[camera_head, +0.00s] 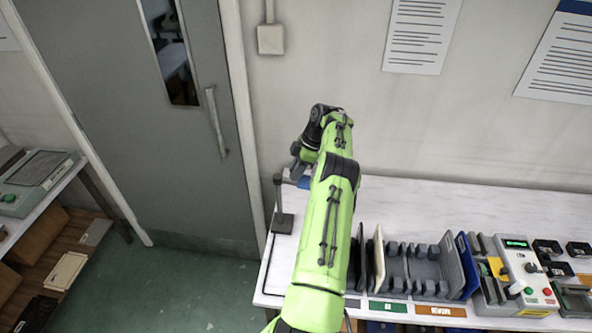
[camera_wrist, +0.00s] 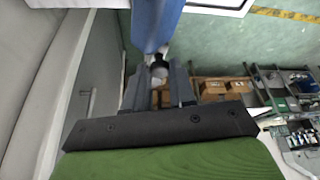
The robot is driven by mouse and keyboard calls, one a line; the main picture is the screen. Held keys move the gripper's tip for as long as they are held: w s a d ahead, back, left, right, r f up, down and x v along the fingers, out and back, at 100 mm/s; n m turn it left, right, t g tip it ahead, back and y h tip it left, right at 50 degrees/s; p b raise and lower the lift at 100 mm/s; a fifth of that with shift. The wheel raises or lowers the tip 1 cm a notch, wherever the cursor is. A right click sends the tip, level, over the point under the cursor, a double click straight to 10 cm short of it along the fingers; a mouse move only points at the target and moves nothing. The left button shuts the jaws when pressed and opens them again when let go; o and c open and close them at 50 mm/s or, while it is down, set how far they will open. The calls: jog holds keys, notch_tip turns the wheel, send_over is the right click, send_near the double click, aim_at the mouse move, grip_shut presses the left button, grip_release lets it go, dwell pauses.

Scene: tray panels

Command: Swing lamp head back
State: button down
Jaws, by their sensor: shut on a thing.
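The lamp stands at the left end of the white bench, with a dark base (camera_head: 283,224) and an upright post. Its blue lamp head (camera_head: 303,183) shows beside my green arm, which hides part of it. In the wrist view the blue head (camera_wrist: 155,22) comes down from the top edge to a small dark knob or handle (camera_wrist: 158,68). My gripper (camera_wrist: 159,76) is shut on that dark part, with one finger on each side. In the head view my gripper is mostly hidden by the arm and cannot be made out clearly.
A rack with grey slots (camera_head: 410,268) and a control box (camera_head: 525,270) stand on the bench to the right of my arm. The bench surface (camera_head: 450,206) behind them is clear. A grey door (camera_head: 150,130) is at the left.

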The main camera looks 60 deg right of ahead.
dwell(0.3)
jog(key=c, duration=0.9)
grip_release()
jog(key=shift+c, duration=0.2)
